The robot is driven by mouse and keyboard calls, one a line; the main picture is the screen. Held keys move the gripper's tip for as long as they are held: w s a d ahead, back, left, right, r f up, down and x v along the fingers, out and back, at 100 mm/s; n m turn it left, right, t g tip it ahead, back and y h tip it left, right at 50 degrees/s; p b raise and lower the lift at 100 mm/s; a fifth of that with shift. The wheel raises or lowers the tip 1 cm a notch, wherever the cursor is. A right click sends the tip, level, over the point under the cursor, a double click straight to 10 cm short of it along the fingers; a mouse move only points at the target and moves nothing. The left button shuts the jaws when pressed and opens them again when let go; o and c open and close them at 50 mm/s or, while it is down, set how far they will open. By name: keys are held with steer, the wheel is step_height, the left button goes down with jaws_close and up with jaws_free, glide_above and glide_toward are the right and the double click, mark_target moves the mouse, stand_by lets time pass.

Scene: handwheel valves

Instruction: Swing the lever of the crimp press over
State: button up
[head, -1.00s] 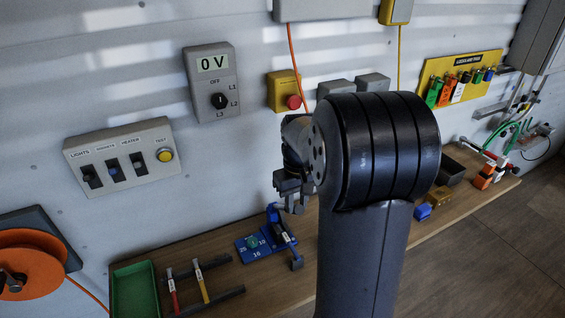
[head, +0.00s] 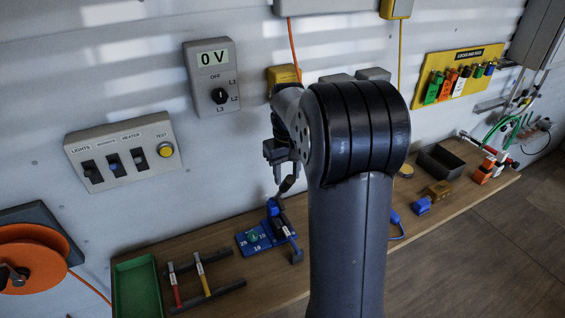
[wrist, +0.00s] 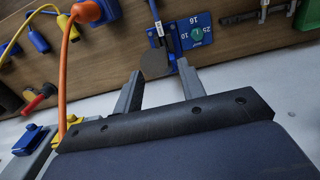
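The crimp press stands on the bench, with a blue base plate (head: 262,240) marked with numbers and a round green piece. Its lever (head: 287,184) stands up from the blue body and ends in a dark grip just under my gripper (head: 280,170). In the wrist view the plate (wrist: 194,32) lies beyond my fingers, and the lever's dark round end (wrist: 155,65) shows between the tips of my gripper (wrist: 159,70). The fingers are apart, with a gap visible on both sides of the lever end. The depth between tips and lever end is hard to tell.
A green tray (head: 137,288) and a rack with two screwdriver-like tools (head: 203,275) sit left of the press. A switch panel (head: 123,153) and a 0 V meter box (head: 212,78) are on the wall behind. Blue and brown blocks (head: 438,190) lie to the right.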

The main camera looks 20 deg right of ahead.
steer(key=shift+o, duration=0.8)
steer(key=shift+s, duration=0.1)
steer(key=shift+r, duration=3.55)
steer(key=shift+r, duration=0.1)
step_height(320, 180, up, 11)
steer(key=shift+f+b, duration=0.2)
steer(key=shift+b, duration=0.1)
step_height(320, 180, down, 14)
steer(key=shift+r+p, duration=0.1)
steer(key=shift+p, duration=0.2)
